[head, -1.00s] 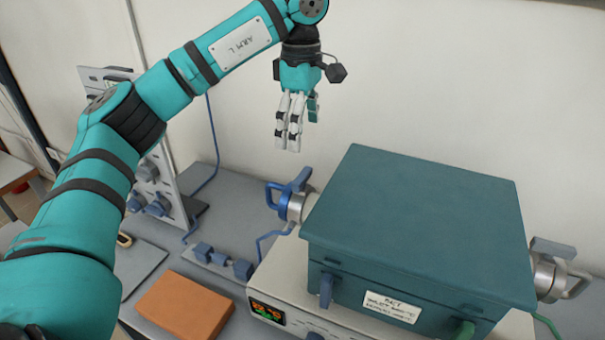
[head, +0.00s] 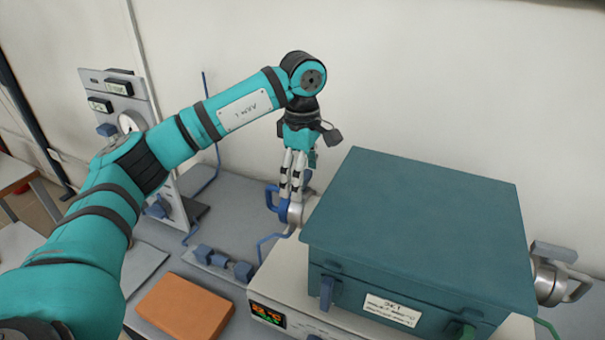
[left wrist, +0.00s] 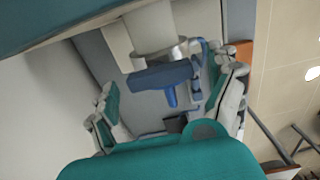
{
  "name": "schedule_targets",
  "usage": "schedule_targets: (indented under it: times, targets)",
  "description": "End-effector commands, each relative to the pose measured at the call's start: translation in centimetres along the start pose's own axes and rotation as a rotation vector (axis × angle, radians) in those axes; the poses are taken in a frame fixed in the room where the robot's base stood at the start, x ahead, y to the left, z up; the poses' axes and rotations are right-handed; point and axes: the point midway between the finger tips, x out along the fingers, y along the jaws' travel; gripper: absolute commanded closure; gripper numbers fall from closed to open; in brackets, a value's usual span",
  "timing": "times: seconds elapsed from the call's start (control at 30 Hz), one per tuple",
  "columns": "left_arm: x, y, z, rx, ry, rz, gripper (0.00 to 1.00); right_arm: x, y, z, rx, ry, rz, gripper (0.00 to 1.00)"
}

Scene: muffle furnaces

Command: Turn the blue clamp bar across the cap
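The blue clamp bar (head: 272,200) is on the metal cap (head: 295,213) at the left end of the furnace; my fingers partly hide it in the head view. In the left wrist view the bar (left wrist: 160,77) lies crosswise in front of the cap (left wrist: 170,53), with a short blue stub below it. My left gripper (head: 291,192) points down at the cap. In the left wrist view the left gripper (left wrist: 171,82) is open, with one finger on each side of the bar and a gap on the left side. Contact on the right side is unclear. My right gripper is not in view.
The teal furnace (head: 415,220) stands on a white controller base (head: 280,275) with a lit display. Another metal cap (head: 548,278) is at its right end. An orange block (head: 185,308) and blue fittings (head: 222,259) lie on the bench to the left. A wall is close behind.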

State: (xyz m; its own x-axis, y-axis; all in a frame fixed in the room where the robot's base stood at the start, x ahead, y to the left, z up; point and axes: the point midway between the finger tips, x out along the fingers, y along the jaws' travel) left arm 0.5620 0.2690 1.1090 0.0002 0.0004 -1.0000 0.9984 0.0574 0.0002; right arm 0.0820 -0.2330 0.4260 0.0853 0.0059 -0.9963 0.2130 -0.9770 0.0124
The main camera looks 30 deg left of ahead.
Motion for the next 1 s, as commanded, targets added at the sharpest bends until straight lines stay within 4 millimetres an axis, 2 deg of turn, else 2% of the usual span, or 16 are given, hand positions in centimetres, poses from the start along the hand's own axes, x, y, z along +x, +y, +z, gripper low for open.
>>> schedule_targets:
  times: [0.03,0.3,0.4,0.73,1.0]
  targets:
    - [-0.02,0.0,0.0,0.0,0.0,0.0,0.19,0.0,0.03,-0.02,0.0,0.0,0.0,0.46]
    - [-0.03,0.0,0.01,0.0,0.0,0.0,0.55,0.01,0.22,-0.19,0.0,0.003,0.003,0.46]
    - [-0.04,0.0,0.01,0.0,0.0,0.0,0.65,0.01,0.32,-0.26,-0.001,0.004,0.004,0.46]
    - [-0.01,0.02,0.03,-0.058,0.0,-0.001,0.65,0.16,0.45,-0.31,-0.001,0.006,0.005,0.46]
    - [0.01,0.05,0.03,-0.243,-0.001,0.0,0.65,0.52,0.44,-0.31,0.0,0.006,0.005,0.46]
